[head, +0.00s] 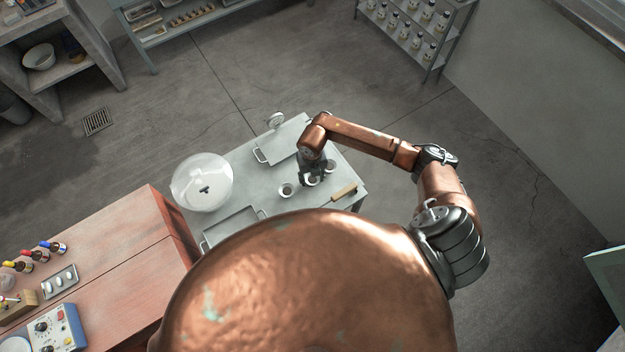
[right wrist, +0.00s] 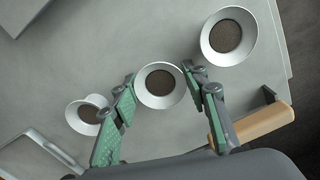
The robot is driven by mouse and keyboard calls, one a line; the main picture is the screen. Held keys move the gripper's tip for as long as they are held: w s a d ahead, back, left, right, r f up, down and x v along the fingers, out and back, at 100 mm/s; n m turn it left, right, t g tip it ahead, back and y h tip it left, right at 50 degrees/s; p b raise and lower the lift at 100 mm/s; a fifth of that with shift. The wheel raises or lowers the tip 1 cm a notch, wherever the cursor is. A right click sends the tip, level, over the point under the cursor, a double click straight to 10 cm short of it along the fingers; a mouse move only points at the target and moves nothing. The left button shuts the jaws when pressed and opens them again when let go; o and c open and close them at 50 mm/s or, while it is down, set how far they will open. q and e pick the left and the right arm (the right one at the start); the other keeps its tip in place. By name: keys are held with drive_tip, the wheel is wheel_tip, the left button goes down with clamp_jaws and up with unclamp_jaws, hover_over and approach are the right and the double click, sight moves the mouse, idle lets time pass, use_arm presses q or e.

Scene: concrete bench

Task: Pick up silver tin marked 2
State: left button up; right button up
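Three small silver tins with flared rims and dark insides stand on the grey bench top. In the right wrist view they are a left tin (right wrist: 87,115), a middle tin (right wrist: 160,85) and a right tin (right wrist: 229,36). No number shows on any of them. My right gripper (right wrist: 159,78) is open, with its green-padded fingers on either side of the middle tin; I cannot tell whether they touch it. In the head view my right gripper (head: 313,172) is low over the tins and partly hides them; one tin (head: 287,190) shows clear. My left gripper is not in view.
A wooden-handled tool (head: 345,191) lies close right of the tins. A red bench (head: 130,255) adjoins at left.

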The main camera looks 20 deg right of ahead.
drive_tip(key=c, duration=0.7)
drive_tip(key=shift+o, duration=0.2)
drive_tip(key=shift+r, duration=0.15)
